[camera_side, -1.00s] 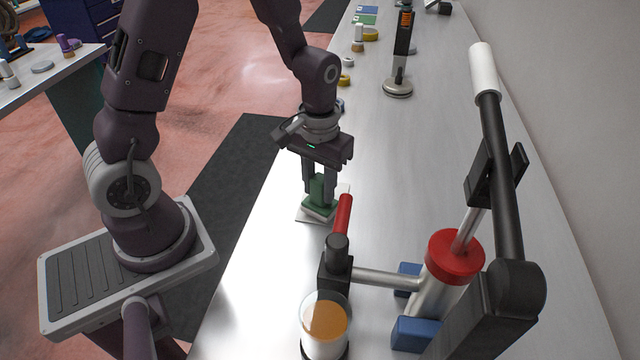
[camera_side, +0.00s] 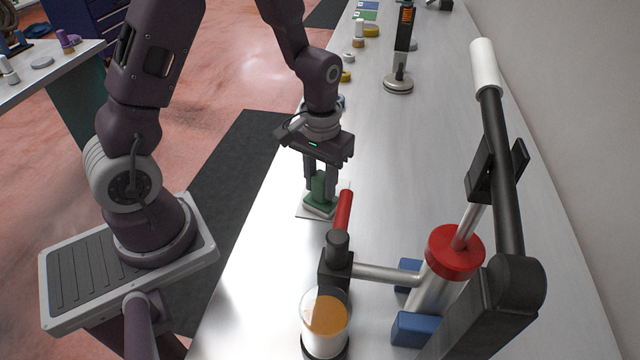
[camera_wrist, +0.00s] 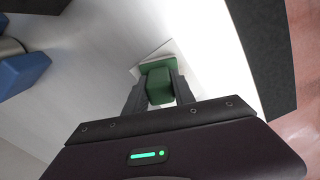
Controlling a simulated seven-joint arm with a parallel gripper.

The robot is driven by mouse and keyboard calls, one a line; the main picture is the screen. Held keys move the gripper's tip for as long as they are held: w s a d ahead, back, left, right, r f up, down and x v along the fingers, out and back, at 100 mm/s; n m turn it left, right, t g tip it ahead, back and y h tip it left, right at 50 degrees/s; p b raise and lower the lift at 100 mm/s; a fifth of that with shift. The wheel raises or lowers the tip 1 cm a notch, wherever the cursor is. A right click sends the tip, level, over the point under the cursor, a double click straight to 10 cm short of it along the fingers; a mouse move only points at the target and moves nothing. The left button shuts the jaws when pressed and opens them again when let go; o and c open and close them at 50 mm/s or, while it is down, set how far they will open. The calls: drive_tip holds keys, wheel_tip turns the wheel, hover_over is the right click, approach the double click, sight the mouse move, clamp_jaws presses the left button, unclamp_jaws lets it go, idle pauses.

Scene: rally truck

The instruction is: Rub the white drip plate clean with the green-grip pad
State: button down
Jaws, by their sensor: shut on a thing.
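The green-grip pad (camera_side: 321,187) is a green block handle on a green-topped base with a pale underside. My gripper (camera_side: 320,190) is shut on its handle and points down. In the wrist view the pad's green handle (camera_wrist: 159,86) sits between my two fingers (camera_wrist: 158,95). The white drip plate (camera_side: 306,214) lies flat on the bench under the pad, which appears to rest on it. Its pale corner also shows in the wrist view (camera_wrist: 168,49). Most of the plate is hidden by the pad and gripper, and I cannot tell whether any dirt is on it.
A lever with a red handle (camera_side: 343,211) stands just in front of the plate, by a clear cup with amber content (camera_side: 326,316). A red-capped cylinder (camera_side: 454,251) on blue blocks and a long black lever stand at right.

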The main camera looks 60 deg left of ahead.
drive_tip(key=shift+s+d+f, duration=0.15)
drive_tip(key=shift+s+d, duration=0.45)
drive_tip(key=shift+s, duration=0.05)
drive_tip(key=shift+w+a, duration=0.6)
drive_tip(key=shift+a, duration=0.05)
drive_tip(key=shift+s+d, duration=0.1)
drive_tip(key=shift+s+d+f, duration=0.1)
drive_tip(key=shift+s+d, duration=0.45)
drive_tip(key=shift+d, duration=0.05)
